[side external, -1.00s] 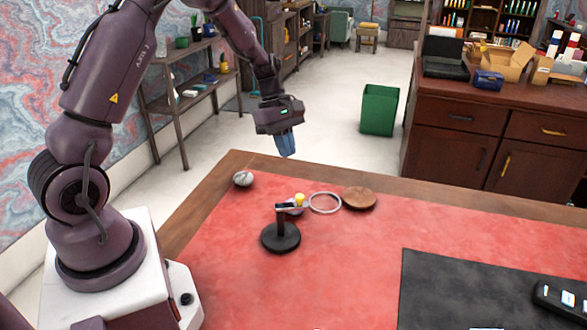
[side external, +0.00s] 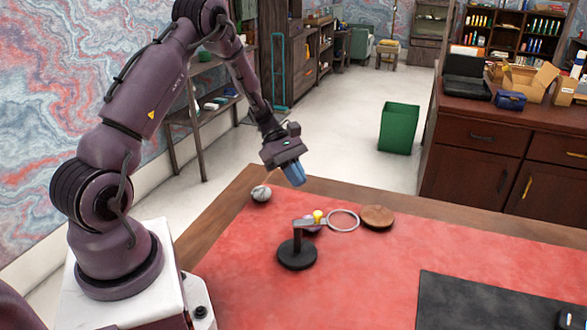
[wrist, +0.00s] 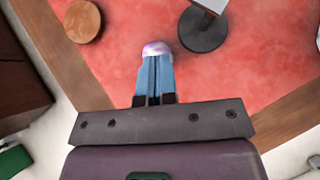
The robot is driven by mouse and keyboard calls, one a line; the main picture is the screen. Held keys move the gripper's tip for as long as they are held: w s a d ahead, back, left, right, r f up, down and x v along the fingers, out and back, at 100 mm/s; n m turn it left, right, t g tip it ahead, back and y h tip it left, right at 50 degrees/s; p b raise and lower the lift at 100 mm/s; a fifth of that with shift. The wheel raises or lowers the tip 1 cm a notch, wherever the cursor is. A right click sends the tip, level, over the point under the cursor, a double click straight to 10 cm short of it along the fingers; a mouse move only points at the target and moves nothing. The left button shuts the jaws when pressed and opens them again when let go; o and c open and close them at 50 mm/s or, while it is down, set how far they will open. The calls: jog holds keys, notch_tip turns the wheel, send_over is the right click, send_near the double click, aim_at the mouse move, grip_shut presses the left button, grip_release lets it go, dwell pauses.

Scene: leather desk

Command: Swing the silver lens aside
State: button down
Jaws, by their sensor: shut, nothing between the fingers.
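The silver lens (side external: 343,220) is a thin ring at the right end of a light grey arm on a black stand (side external: 297,256). My gripper (side external: 296,180) is shut and empty, above the desk's far edge, behind the stand and apart from the lens. In the wrist view, the shut blue fingers (wrist: 155,78) point toward the purple-and-white object (wrist: 157,48), covering part of it. The stand's base (wrist: 202,31) shows there; the lens ring does not.
A round wooden disc (side external: 377,217) lies right of the lens. A whitish stone (side external: 261,193) lies at the far left of the red mat (side external: 350,280). A black pad (side external: 480,300) is at the front right. The red mat in front of the stand is clear.

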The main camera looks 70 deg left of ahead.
aim_at(329, 214)
jog(key=x, duration=0.5)
jog(key=shift+d+f, duration=0.2)
jog(key=shift+d, duration=0.1)
jog(key=shift+w+d+r, duration=0.1)
jog(key=shift+w+d, duration=0.25)
jog(key=shift+d, duration=0.45)
jog(key=shift+w+d+r, duration=0.1)
jog(key=shift+w+d, duration=0.2)
jog(key=shift+d, duration=0.5)
jog(key=shift+w+d+m+g, duration=0.2)
jog(key=shift+d+m+g, duration=0.45)
jog(key=shift+d, duration=0.2)
jog(key=shift+a, duration=0.1)
